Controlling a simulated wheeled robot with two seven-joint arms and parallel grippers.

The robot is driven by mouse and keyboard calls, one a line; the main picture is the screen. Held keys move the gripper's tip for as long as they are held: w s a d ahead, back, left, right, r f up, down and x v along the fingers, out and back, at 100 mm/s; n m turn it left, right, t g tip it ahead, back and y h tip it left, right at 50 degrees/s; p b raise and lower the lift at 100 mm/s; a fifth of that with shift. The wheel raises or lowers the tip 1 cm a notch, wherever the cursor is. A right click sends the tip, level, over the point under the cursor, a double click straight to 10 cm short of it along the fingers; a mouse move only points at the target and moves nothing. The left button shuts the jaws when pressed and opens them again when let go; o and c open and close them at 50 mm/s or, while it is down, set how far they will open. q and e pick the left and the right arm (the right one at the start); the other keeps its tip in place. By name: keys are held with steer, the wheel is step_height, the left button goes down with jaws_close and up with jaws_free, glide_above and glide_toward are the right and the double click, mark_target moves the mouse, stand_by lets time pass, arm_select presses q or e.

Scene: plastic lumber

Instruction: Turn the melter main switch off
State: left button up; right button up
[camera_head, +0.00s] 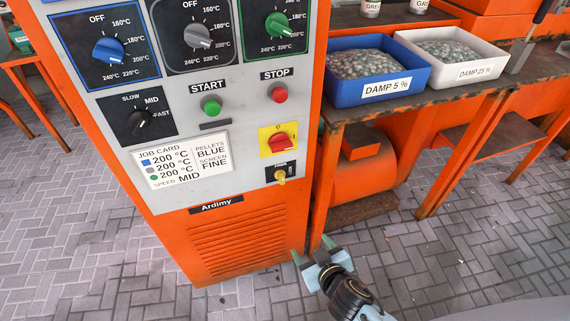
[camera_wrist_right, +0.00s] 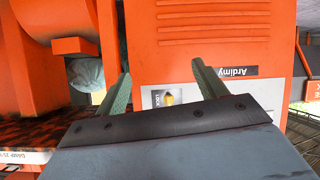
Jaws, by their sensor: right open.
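The melter main switch (camera_head: 282,142) is a red rotary handle on a yellow plate, low on the right of the orange cabinet's grey panel. Its handle lies roughly sideways. Just below it is a small black plate with a yellow key-like knob (camera_head: 281,175), which also shows in the right wrist view (camera_wrist_right: 168,98) between the fingers. My right gripper (camera_head: 312,252) is open and empty, in front of the cabinet's lower right corner, below the switch and apart from it in the head view. The red switch does not show in the right wrist view. My left gripper is not in view.
Dials, a green START button (camera_head: 211,107), a red STOP button (camera_head: 279,94) and a job card (camera_head: 182,159) share the panel. At right, a bench holds a blue bin (camera_head: 345,98) and a white bin (camera_head: 484,77). Paved floor in front is clear.

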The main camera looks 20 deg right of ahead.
step_height(320, 180, up, 10)
steer(key=w+a+t+b, duration=0.2)
steer(key=w+t, duration=0.1)
steer(key=m+t, duration=0.2)
steer(key=t, duration=0.1)
glide_toward(283, 149)
steer(key=w, duration=0.6)
steer(key=shift+w+a+b, duration=0.1)
steer(key=shift+w+b, duration=0.2)
steer(key=shift+w, duration=1)
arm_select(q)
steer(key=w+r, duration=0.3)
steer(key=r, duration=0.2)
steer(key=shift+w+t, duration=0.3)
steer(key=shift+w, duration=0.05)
arm_select(e)
steer(key=c, duration=1)
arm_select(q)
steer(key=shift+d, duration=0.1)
